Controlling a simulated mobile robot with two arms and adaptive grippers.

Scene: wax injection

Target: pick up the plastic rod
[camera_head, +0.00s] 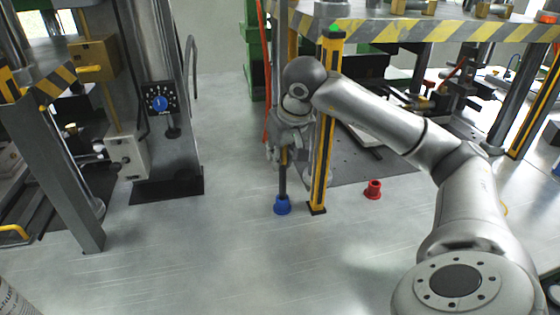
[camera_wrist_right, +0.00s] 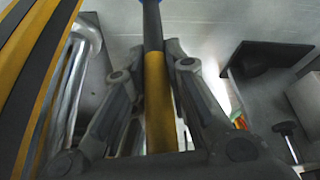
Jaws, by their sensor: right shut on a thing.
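The plastic rod (camera_head: 283,181) is dark with a yellow section and stands upright, its lower end at a blue holder (camera_head: 282,206) on the floor. In the right wrist view the rod (camera_wrist_right: 154,40) runs between the fingers, its yellow part between them and a bit of blue at the top edge. My right gripper (camera_head: 286,148) is shut around the upper part of the rod; the wrist view shows its two fingers (camera_wrist_right: 158,75) on either side. I cannot tell whether the rod's lower end still touches the holder. My left gripper is not in view.
A yellow-and-black post (camera_head: 321,150) with a green top stands close right of the gripper. A red holder (camera_head: 373,189) sits on the floor further right. A machine with a dial (camera_head: 160,102) stands at the left. The floor in front (camera_head: 220,250) is clear.

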